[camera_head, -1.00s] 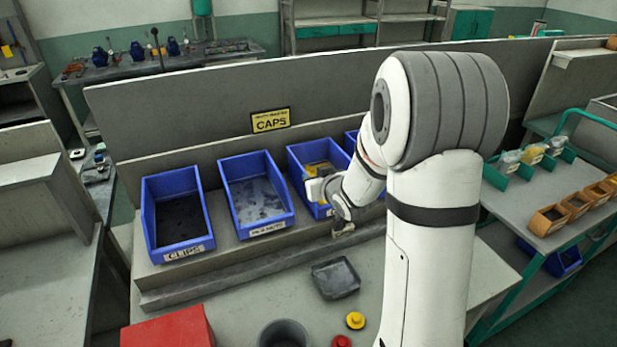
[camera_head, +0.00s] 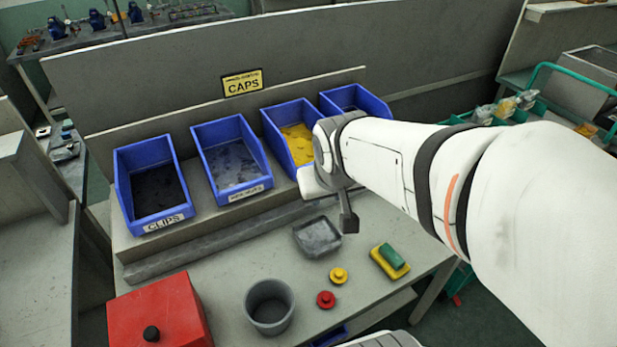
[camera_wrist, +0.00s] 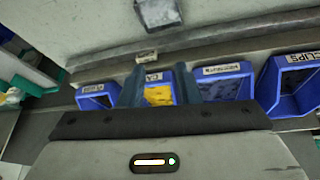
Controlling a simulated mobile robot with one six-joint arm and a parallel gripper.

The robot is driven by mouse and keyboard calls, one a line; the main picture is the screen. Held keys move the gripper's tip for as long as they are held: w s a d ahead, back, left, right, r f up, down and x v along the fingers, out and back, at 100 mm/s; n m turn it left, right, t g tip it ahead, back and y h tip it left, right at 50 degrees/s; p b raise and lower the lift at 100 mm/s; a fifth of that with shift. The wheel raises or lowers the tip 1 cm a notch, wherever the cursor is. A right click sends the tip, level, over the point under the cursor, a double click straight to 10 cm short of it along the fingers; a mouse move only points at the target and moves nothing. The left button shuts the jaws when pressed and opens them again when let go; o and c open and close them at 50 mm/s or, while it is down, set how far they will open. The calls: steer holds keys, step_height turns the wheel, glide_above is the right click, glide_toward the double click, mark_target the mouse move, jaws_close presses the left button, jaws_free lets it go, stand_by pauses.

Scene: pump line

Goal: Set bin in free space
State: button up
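Several blue bins stand in a row on the raised shelf: the CLIPS bin (camera_head: 152,186), a second bin with a hard-to-read label (camera_head: 231,160), a bin with yellow contents (camera_head: 290,136) and a fourth bin (camera_head: 355,100) at the right, partly covered by my arm. My gripper (camera_head: 348,215) hangs in front of the yellow-content bin, over the shelf's front edge. In the wrist view my gripper's two dark fingers (camera_wrist: 161,86) stand apart, with that bin's labelled front (camera_wrist: 158,77) seen between them. I see nothing held.
On the table are a shallow grey tray (camera_head: 318,237), a grey bucket (camera_head: 269,307), a red box (camera_head: 160,315), yellow (camera_head: 338,275) and red (camera_head: 325,299) round pieces and a yellow-green block (camera_head: 390,261). Bare table (camera_head: 225,265) lies before the shelf. A small pale block (camera_wrist: 146,57) is near the shelf edge.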

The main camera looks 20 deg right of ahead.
steer(key=s+a+g, duration=0.1)
steer(key=s+g, duration=0.1)
steer(key=s, duration=0.4)
steer(key=shift+s+a+r+y, duration=0.2)
steer(key=shift+s+a+y, duration=0.15)
steer(key=shift+a+y, duration=0.05)
